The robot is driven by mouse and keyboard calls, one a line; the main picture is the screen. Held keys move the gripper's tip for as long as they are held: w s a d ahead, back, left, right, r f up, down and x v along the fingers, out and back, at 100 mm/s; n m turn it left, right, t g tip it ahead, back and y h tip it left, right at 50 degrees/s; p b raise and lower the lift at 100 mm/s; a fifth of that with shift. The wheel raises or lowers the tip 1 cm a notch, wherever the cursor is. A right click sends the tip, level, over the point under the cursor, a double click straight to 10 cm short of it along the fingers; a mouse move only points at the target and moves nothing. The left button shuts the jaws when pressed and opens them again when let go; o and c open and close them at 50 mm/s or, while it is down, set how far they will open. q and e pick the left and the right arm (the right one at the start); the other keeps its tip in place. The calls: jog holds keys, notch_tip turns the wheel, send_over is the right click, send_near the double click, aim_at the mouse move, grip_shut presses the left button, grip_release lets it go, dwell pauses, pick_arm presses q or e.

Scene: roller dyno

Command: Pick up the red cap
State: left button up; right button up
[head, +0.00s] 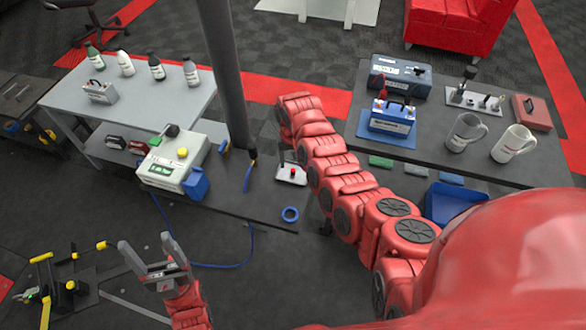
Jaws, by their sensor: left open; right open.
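No red cap can be told for sure. A small red round piece (293,171) sits on a pale block (291,178) on the low dark bench, left of my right arm. Another small red piece (382,94) shows at the top of the blue battery-like box (391,122) on the right table. My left gripper (145,245) is open and empty at the lower left, its fingers pointing up the picture, apart from both red pieces. My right arm reaches up the middle of the picture. Its gripper is not visible.
The right dark table (440,165) holds two mugs, a charger-like box (400,75) and a red case (531,112). A grey post (225,80) stands mid-left.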

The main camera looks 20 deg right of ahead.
aim_at(293, 171)
jog(key=shift+d+f, duration=0.2)
jog(key=shift+f, duration=0.35)
jog(key=shift+d+f, duration=0.15)
jog(key=shift+f, duration=1.4)
grip_shut()
